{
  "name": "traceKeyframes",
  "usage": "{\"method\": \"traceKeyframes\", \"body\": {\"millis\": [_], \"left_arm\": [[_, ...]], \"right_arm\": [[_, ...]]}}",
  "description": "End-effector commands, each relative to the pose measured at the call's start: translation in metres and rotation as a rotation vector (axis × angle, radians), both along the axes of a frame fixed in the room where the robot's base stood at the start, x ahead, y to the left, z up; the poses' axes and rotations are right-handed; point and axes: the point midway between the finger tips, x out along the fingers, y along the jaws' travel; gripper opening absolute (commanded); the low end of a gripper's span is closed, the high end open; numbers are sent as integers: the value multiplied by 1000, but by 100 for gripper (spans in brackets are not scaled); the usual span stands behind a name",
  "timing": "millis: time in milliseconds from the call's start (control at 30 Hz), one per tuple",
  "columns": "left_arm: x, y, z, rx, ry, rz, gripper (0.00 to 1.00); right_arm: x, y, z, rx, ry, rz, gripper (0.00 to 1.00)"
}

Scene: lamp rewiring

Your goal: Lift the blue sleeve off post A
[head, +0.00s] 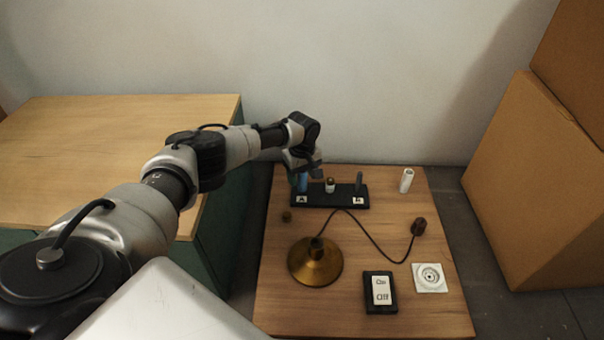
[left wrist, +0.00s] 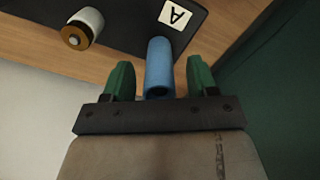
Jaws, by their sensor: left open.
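The blue sleeve (head: 302,183) stands on the black post rack (head: 325,200) by the white label A (head: 302,199). In the left wrist view the blue sleeve (left wrist: 159,65) sits between the two green fingers of my left gripper (left wrist: 159,78). The fingers are open, with a gap on each side of the sleeve. In the head view my left gripper (head: 303,172) is over the sleeve and hides its upper part. Post A itself is hidden by the sleeve. My right gripper is not in view.
On the rack, a white cylinder with a brass top (head: 330,186) stands next to the sleeve, and a bare dark post (head: 358,181) is by label B. A white tube (head: 406,181) stands at right. A brass lamp base (head: 315,262), switch (head: 380,292) and socket plate (head: 430,278) lie nearer.

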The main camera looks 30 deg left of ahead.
Motion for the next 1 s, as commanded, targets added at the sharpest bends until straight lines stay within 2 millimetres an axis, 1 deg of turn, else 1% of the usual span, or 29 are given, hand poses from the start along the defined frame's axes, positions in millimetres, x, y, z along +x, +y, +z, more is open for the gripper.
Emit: {"method": "traceKeyframes", "body": {"millis": [133,167,400,500,767,1000], "left_arm": [[0,0,0,0,0,0,58],[0,0,0,0,0,0,57],[0,0,0,0,0,0,20],[0,0,0,0,0,0,6],[0,0,2,0,1,0,6],[0,0,11,0,0,0,6]], "right_arm": [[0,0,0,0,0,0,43],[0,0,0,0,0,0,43],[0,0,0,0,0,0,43],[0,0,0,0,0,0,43],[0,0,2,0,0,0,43],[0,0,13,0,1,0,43]]}}
